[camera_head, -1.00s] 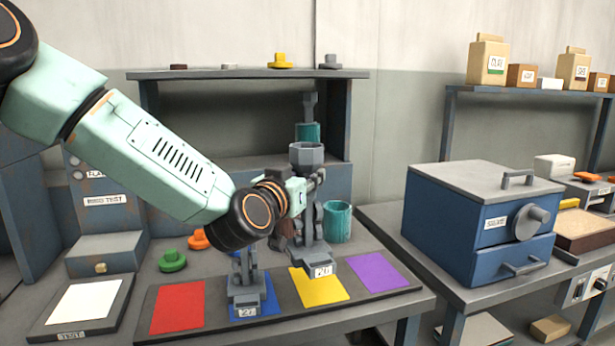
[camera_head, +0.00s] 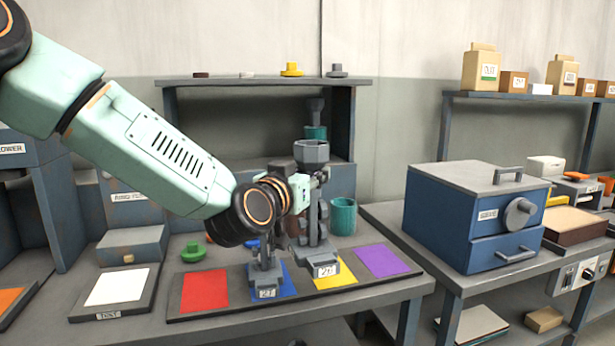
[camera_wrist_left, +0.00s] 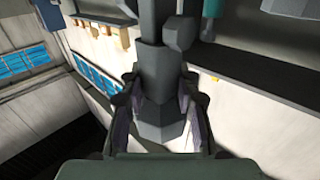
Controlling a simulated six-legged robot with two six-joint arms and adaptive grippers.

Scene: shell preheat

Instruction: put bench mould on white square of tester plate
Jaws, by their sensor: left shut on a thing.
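The tester plate (camera_head: 75,315) lies at the left of the bench, with its bare white square (camera_head: 117,287) on top. My left gripper (camera_head: 318,182) is shut on a tall grey mould (camera_head: 311,152) with a cup-like top and a labelled foot. It holds the mould upright around the edge of the yellow square, right of the tester plate. I cannot tell if its foot touches the mat. In the left wrist view the dark grey mould (camera_wrist_left: 158,115) shows between the fingers. A second grey mould (camera_head: 265,283) stands on the blue square. My right gripper is not in view.
The dark mat (camera_head: 235,306) carries red, blue, yellow and purple squares. A green knob piece (camera_head: 193,252) and a teal cup (camera_head: 343,217) stand behind it. A grey box (camera_head: 131,246) stands behind the tester plate. A blue oven-like cabinet (camera_head: 470,215) is at right.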

